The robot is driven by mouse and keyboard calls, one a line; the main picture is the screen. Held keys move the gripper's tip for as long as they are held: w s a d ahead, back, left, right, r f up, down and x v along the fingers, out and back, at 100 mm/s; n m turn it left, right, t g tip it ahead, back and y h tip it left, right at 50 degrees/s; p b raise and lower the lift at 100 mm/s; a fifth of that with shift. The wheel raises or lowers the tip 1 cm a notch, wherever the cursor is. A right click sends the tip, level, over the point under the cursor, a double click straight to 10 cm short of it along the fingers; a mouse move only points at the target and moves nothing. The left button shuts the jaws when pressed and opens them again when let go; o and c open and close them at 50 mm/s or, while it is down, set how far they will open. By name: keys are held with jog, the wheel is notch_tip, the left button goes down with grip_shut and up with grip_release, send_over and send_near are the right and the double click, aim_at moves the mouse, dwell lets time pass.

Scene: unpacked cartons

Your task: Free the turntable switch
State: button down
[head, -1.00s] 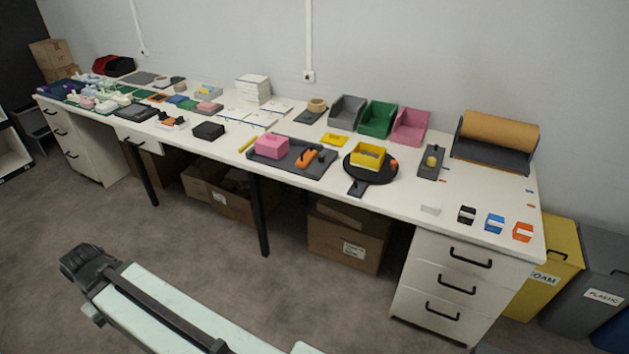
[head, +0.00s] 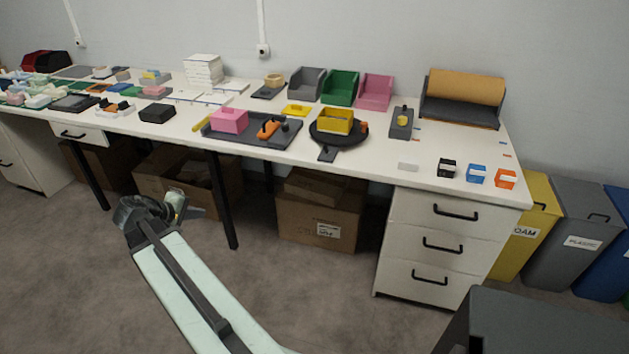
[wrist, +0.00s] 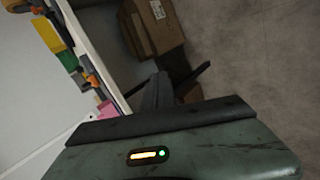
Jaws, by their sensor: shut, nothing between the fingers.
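The black round turntable (head: 352,139) sits near the front edge of the white table. A yellow open box (head: 335,121) stands on it, and a small orange part (head: 364,127) is at its right rim. A dark tab (head: 327,154), perhaps the switch, sticks out at its front. I cannot tell whether anything presses on this tab. My gripper (head: 175,205) is shut and empty, low in front of the table and left of the turntable, well apart from it. In the wrist view, my dark fingers (wrist: 157,92) point toward the floor and cartons below the table.
A grey tray (head: 275,136) with a pink box (head: 229,120) and an orange tool (head: 268,129) lies left of the turntable. A grey holder (head: 401,124) stands to its right. Cartons (head: 318,212) sit below the table. A drawer unit (head: 440,245) stands under its right end.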

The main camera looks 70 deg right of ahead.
jog(key=s+d+f+g+h+b, duration=0.15)
jog(key=s+d+b, duration=0.25)
jog(key=d, duration=0.4)
jog(key=s+d+f+g+h+b, duration=0.1)
jog(key=s+d+g+h+b, duration=0.25)
jog(key=d, duration=0.55)
jog(key=n+h+b, duration=0.2)
jog(key=h+b, duration=0.2)
jog(key=b, duration=0.2)
send_near(318, 157)
jog(key=w, duration=0.1)
jog(key=w+a, duration=0.1)
jog(key=w, duration=0.2)
jog(key=shift+w+a+r, duration=0.15)
jog(key=shift+a+r, duration=0.1)
jog(key=shift+a, duration=0.15)
jog(key=p+x, duration=0.1)
jog(key=x, duration=0.9)
jog(key=shift+d+p, duration=0.15)
jog(key=shift+p, duration=0.15)
jog(key=s, duration=0.2)
jog(key=r+p, duration=0.1)
jog(key=shift+s+d, duration=0.35)
jog(key=shift+s, duration=0.05)
jog(key=shift+s+d, duration=0.3)
jog(key=shift+s, duration=0.15)
